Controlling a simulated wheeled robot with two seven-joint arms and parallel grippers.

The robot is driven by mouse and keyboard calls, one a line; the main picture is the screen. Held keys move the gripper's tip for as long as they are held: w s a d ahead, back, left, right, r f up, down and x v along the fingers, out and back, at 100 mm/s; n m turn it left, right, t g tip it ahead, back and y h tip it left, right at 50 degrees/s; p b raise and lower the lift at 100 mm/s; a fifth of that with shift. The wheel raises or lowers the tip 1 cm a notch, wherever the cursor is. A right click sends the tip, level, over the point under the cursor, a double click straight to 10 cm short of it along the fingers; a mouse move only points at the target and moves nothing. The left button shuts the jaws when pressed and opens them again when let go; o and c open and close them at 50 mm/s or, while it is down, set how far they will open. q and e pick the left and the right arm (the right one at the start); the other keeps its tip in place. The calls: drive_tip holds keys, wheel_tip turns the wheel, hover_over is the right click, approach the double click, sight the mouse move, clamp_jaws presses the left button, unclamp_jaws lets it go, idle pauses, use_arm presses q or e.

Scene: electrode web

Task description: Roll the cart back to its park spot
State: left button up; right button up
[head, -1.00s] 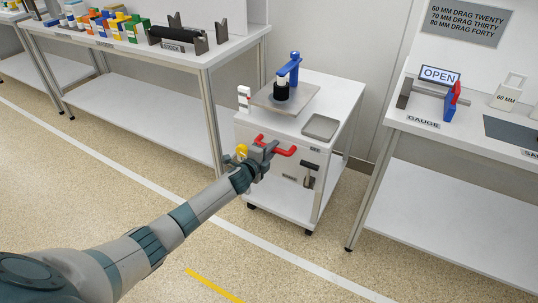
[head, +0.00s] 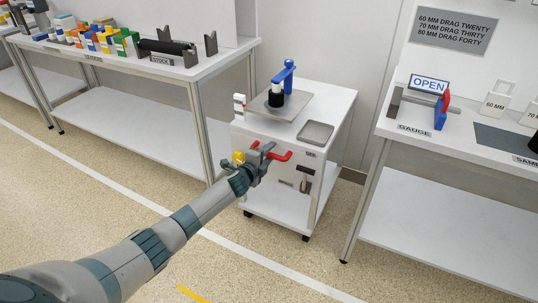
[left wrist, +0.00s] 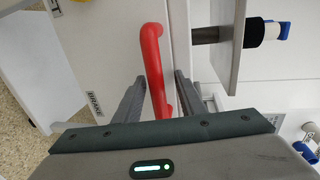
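The white cart (head: 275,178) stands on its casters between two workbenches. Its red handle (head: 279,156) is on the side facing me, beside a yellow knob (head: 238,157). My left gripper (head: 263,152) is at this handle. In the left wrist view the red handle (left wrist: 153,65) passes between the two fingers of my left gripper (left wrist: 160,78), with a gap visible on both sides. The fingers look open around it. My right gripper is out of view. No park spot is clearly marked; a short yellow line (head: 193,294) lies on the floor near the bottom.
The cart carries a blue-topped device (head: 284,83) on a plate and a grey tray (head: 316,133). A bench with coloured blocks (head: 200,68) stands close at left, the gauge bench (head: 365,118) at right. A white floor line (head: 225,242) crosses in front; nearer floor is clear.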

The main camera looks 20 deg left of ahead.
use_arm(q)
drive_tip(key=shift+d+f, duration=0.1)
drive_tip(key=shift+f, duration=0.05)
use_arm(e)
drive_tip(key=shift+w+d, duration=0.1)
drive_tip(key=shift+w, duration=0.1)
use_arm(q)
drive_tip(key=shift+s, duration=0.2)
